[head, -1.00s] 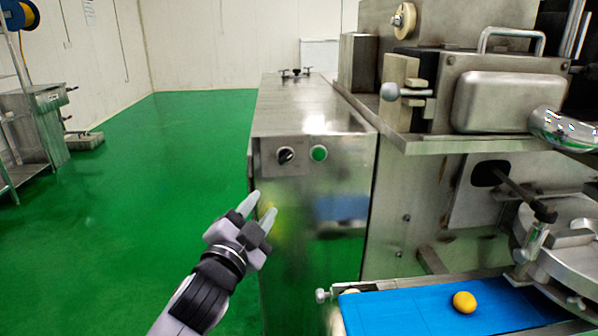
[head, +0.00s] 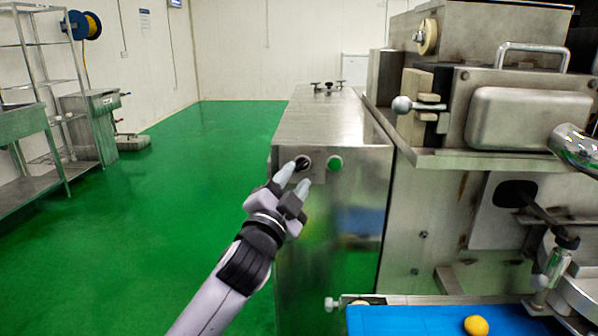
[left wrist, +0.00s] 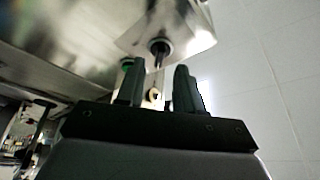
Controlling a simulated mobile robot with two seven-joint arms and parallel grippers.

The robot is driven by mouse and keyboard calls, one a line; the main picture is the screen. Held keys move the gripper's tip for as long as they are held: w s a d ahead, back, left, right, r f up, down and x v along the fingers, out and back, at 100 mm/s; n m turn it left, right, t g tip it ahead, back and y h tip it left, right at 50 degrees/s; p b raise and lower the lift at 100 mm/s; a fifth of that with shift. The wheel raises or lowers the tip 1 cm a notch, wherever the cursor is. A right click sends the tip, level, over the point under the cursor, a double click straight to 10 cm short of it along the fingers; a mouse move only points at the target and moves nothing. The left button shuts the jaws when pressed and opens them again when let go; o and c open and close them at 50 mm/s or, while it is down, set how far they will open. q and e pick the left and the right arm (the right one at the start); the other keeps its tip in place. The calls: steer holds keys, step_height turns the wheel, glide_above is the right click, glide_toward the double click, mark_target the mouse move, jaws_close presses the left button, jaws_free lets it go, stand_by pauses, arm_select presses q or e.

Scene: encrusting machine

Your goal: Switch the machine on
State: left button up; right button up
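The machine's steel cabinet (head: 330,220) stands ahead of me. Its front face carries a black rotary switch (head: 302,162) and, to the right of it, a green button (head: 335,163). My left gripper (head: 296,179) is in front of the switch and slightly below it, with its fingers apart and nothing between them. In the left wrist view the switch (left wrist: 160,50) shows beyond the open fingertips (left wrist: 158,85), roughly centred between them. The green button (left wrist: 127,64) is beside the left finger there. I cannot tell whether a finger touches the switch. My right gripper is out of view.
The larger machine body (head: 530,110) stands to the right. A blue belt (head: 400,320) with an orange ball (head: 476,325) on it is at the lower right. Steel shelving (head: 45,90) stands far left. The green floor (head: 190,190) between is clear.

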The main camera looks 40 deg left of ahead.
mark_target(302, 166)
arm_select(q)
steer(key=shift+x, duration=1.45)
jaws_close()
steer(key=shift+p, duration=0.3)
